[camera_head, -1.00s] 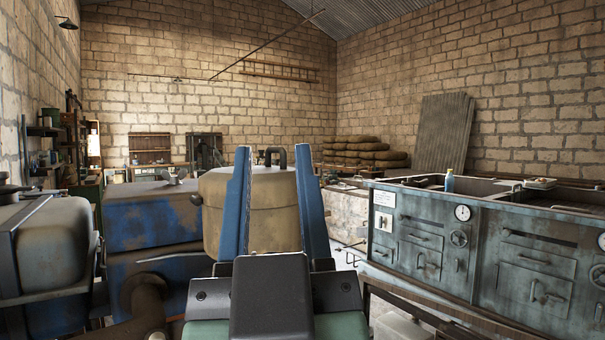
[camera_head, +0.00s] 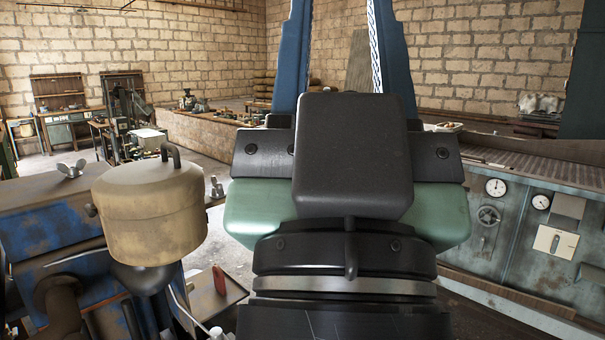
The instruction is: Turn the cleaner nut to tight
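A wing nut (camera_head: 70,168) sits on top of the rusty blue housing (camera_head: 50,225) at the left. A second wing nut (camera_head: 216,187) shows just right of the beige canister (camera_head: 150,212), which has a dark loop handle on its lid. I cannot tell which of the two is the cleaner nut, or how tight either is. My gripper (camera_head: 342,45) points away and upward right of the canister, apart from both nuts. Its blue fingers are spread with nothing between them, and their tips run out of the top of the picture.
A grey machine bench (camera_head: 520,225) with dials stands at the right. A red-handled object (camera_head: 220,280) lies on a low tray below the canister. A stone-sided bench (camera_head: 200,135) is farther back. Bare floor shows between the canister and my gripper.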

